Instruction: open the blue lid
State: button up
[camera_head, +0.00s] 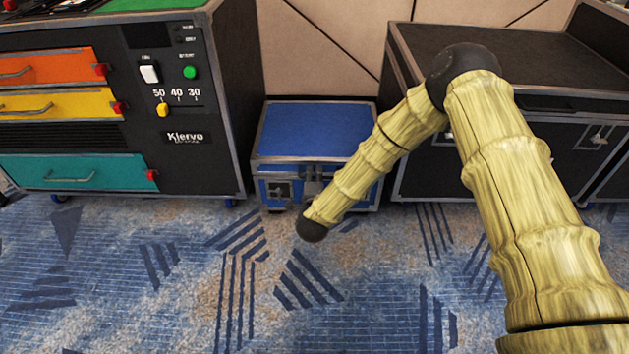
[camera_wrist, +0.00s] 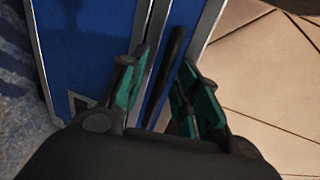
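The blue lid (camera_head: 318,127) is the flat top of a small blue case (camera_head: 350,185) with metal edges, and it lies closed. The case stands on the carpet between two black cabinets. Dark fittings (camera_head: 280,191) show on its front, partly hidden near my arm. In the wrist view, my gripper (camera_wrist: 164,82) is open, with green-padded fingers close to the case's blue panels (camera_wrist: 88,45) and metal edges. A dark bar (camera_wrist: 172,58), perhaps the handle, lies between the fingers. I cannot tell whether either finger touches it.
A black cabinet (camera_head: 225,100) with orange, yellow and teal drawers stands left of the case. Another black cabinet (camera_head: 425,175) stands right, partly behind my arm. A beige panelled wall (camera_head: 320,60) is behind. The carpet (camera_head: 130,290) in front is clear.

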jog(key=shift+w, duration=0.2)
grip_shut()
jog(key=shift+r, duration=0.15)
